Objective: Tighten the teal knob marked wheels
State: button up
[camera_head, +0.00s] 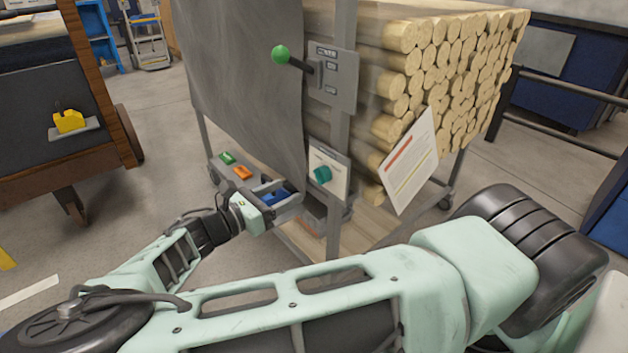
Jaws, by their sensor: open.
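The teal knob (322,175) sits on a small white plate on the grey upright post of the wood rack. The print on the plate is too small to read. My gripper (284,197) is open, to the left of the knob and a little lower, apart from it. A blue piece (275,196) shows between its fingers; I cannot tell whether it touches them. Part of the ledge behind the gripper is hidden.
A lever with a green ball (281,54) sticks out above the knob. A green piece (227,158) and an orange piece (242,173) sit on the low ledge to the left. A tilted paper sheet (411,165) and stacked logs (440,60) are at right.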

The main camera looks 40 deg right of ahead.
aim_at(316, 177)
jog(key=d+b, duration=0.1)
jog(key=d, duration=0.8)
jog(key=shift+w+d+b, duration=0.15)
jog(key=shift+d+b, duration=0.15)
jog(key=shift+d, duration=0.1)
jog(key=c, duration=1)
